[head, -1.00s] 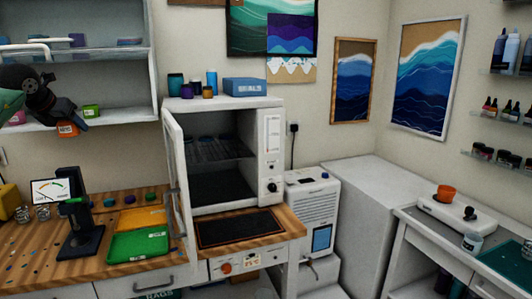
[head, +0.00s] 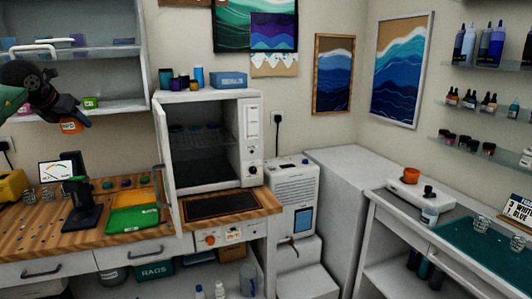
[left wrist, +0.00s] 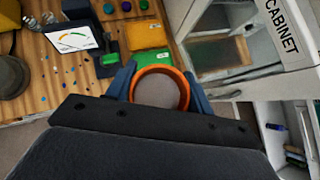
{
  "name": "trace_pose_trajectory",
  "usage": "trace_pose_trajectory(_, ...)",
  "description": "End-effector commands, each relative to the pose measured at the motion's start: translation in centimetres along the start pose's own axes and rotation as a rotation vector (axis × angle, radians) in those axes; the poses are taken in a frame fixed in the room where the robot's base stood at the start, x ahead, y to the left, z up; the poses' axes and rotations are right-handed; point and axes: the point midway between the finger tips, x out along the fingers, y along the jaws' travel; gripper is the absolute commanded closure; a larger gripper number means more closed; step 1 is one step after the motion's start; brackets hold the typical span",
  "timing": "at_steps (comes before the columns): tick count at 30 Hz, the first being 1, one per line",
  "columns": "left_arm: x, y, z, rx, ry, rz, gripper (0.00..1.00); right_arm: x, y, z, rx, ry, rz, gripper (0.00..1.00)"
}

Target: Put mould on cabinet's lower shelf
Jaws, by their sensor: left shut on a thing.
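The orange mould (head: 72,126) is small and round. It hangs below my left gripper (head: 72,112), in front of the wall shelf at the left of the head view. In the left wrist view my left gripper (left wrist: 159,84) is shut on the mould (left wrist: 178,74), which shows as a ring between the blue fingers. The white cabinet (head: 250,125) stands mid-view with its door (head: 161,165) open to the left. A wire rack (head: 205,138) crosses its dim inside, with small things further back; the lower part looks bare. My right gripper is not in view.
A wooden bench (head: 60,215) holds a dial gauge stand (head: 80,205) and green tray (head: 132,220), left of the cabinet. Jars and a blue box (head: 228,80) sit on the cabinet. A white machine (head: 292,185) stands right of it. A side table (head: 395,215) is further right.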

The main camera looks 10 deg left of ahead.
Motion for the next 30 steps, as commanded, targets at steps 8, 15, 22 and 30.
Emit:
trace_pose_trajectory(8, 1.5, -4.2, -2.6, 0.028, 0.004, -0.025, 0.72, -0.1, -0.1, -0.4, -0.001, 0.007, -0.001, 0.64)
trace_pose_trajectory(15, 3.4, -10.0, -6.0, 0.062, 0.006, -0.061, 0.72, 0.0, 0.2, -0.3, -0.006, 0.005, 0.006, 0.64)
trace_pose_trajectory(22, 6.1, -19.0, -11.1, 0.114, 0.004, -0.117, 0.72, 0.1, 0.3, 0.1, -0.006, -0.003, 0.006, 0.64)
trace_pose_trajectory(30, 9.3, -29.7, -17.3, 0.175, 0.005, -0.181, 0.72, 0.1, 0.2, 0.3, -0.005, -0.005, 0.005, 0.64)
